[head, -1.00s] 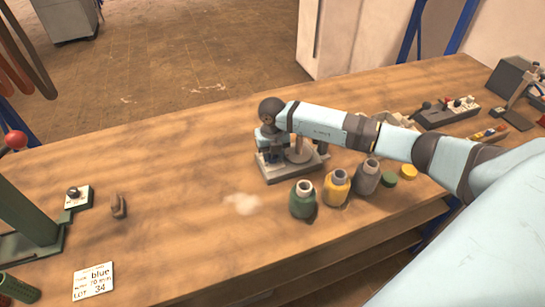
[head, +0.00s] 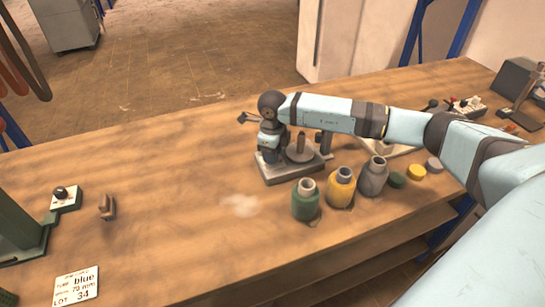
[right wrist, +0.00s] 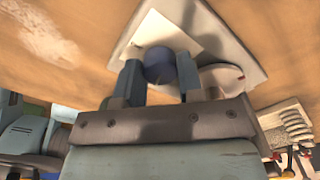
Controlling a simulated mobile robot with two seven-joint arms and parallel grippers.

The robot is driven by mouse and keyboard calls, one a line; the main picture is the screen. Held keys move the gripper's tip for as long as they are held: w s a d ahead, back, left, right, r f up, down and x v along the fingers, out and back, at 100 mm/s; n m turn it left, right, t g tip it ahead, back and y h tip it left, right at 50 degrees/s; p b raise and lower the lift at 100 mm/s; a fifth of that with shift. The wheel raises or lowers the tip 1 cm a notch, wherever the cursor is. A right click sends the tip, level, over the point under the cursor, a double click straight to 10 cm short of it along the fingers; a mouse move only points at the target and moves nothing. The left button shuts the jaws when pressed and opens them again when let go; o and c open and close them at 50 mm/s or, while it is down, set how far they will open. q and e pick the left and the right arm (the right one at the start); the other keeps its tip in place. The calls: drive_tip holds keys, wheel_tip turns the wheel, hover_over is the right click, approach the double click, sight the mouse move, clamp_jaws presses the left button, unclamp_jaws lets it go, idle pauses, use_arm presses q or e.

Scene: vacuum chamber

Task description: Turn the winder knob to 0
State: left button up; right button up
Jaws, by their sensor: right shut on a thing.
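The winder is a grey base (head: 292,174) with a pale plate and an upright post with a disc (head: 301,150), standing mid-table. My right gripper (head: 268,156) points down over the left part of this base. In the right wrist view its two fingers (right wrist: 158,80) stand either side of a round, dark blue knob (right wrist: 160,62) and are shut on it. The knob sits above the pale plate (right wrist: 185,38). The fingers and wrist hide much of the knob, and I cannot read its setting. My left gripper is not in view.
Green (head: 306,200), yellow (head: 341,187) and grey (head: 373,177) bottles stand close in front and right of the winder. The table's left middle is mostly clear.

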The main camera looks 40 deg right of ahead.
drive_tip(key=shift+w+n+b, duration=0.1)
drive_tip(key=shift+n+b, duration=0.4)
drive_tip(key=shift+n, duration=0.4)
drive_tip(key=shift+n+b, duration=0.55)
drive_tip(key=shift+n, duration=0.45)
drive_tip(key=n+b, duration=0.1)
drive_tip(key=n, duration=0.1)
drive_tip(key=shift+n+b, duration=0.3)
drive_tip(key=shift+n, duration=0.4)
drive_tip(key=shift+n+b, duration=0.8)
drive_tip(key=shift+n, duration=0.4)
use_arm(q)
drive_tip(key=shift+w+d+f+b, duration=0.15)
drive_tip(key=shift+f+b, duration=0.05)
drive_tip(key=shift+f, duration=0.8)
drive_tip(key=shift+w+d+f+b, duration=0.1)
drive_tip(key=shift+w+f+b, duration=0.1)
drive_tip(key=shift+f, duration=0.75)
use_arm(e)
drive_tip(key=shift+r+n, duration=0.1)
drive_tip(key=shift+n, duration=0.7)
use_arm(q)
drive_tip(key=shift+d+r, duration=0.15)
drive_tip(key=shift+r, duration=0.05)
